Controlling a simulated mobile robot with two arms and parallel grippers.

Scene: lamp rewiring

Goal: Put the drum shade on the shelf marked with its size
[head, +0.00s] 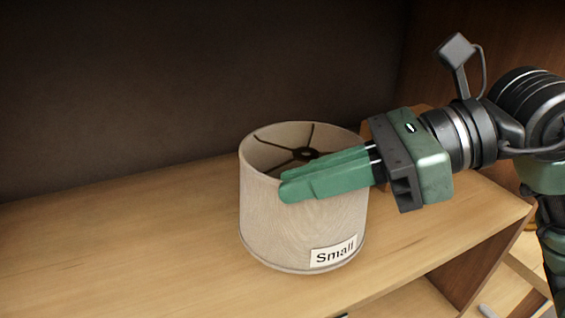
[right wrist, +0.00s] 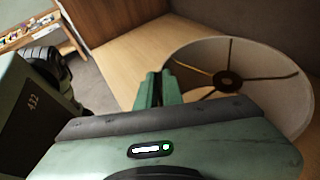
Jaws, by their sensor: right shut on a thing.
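The drum shade (head: 300,225) is a beige fabric cylinder, upright, with a dark spider fitting inside its open top and a label reading "Small" low on its front. It is at the wooden shelf (head: 120,240); its base looks to be on the board or very close above it. My right gripper (head: 284,182) comes in from the right, shut on the shade's near upper wall at the rim. In the right wrist view the shade (right wrist: 290,95) is right of the fingers (right wrist: 158,90). No size mark on the shelf shows. My left gripper is not in view.
A dark back panel (head: 180,80) stands behind the shelf, and a brown side wall (head: 480,50) closes its right. The board left of the shade is clear. A table with small items (right wrist: 25,30) shows far off in the right wrist view.

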